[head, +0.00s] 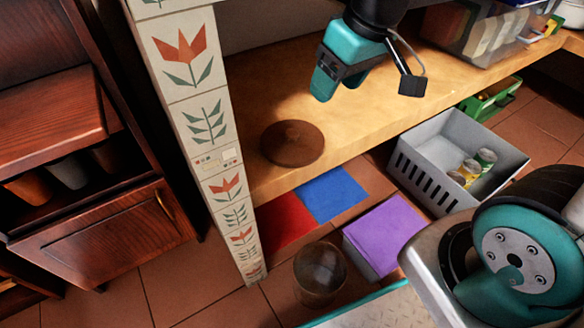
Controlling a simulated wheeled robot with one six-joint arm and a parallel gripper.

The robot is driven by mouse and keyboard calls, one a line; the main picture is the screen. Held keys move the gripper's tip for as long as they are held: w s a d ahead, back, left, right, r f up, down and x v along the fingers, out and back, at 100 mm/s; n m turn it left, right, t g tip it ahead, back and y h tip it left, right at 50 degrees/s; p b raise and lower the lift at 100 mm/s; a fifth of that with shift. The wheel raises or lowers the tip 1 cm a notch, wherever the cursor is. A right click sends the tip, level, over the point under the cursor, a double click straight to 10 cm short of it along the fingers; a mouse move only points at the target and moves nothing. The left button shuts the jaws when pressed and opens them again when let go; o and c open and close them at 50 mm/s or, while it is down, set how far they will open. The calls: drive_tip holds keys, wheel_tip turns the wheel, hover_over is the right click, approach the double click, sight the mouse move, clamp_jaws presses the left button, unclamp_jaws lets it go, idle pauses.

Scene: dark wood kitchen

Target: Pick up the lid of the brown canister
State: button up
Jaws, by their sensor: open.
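A round, flat brown disc that looks like the lid (293,143) lies on the wooden shelf near its front edge, beside the tiled post. A dark brown, glassy, rounded vessel that looks like the canister (320,276) stands on the tiled floor below the shelf. I cannot tell from here whether its top is open. My gripper (323,88), teal and black, hangs above the shelf, up and to the right of the lid and apart from it. It is open, and I see nothing in it. The fingertips show only small.
A purple box (383,232), blue sheet (333,194) and red sheet (284,222) lie near the canister. The tiled post (207,130) borders the shelf at left. A clear bin (480,35) stands at back right.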

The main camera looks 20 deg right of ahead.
drive_tip(key=n+t+b, duration=0.1)
drive_tip(key=n+b, duration=0.1)
drive_tip(key=b, duration=0.9)
approach(293, 133)
drive_tip(key=s+d, duration=0.1)
drive_tip(key=s, duration=0.2)
drive_tip(key=shift+n, duration=0.4)
drive_tip(key=w+a+f+b, duration=0.1)
drive_tip(key=w+f+b, duration=0.1)
drive_tip(key=f, duration=0.1)
drive_tip(key=w+a+f+b, duration=0.1)
drive_tip(key=w+f+b, duration=0.1)
drive_tip(key=f+b, duration=0.1)
drive_tip(key=w+a+f+b, duration=0.1)
drive_tip(key=w+f+b, duration=0.1)
drive_tip(key=f, duration=0.1)
drive_tip(key=shift+r, duration=0.1)
drive_tip(key=c, duration=1)
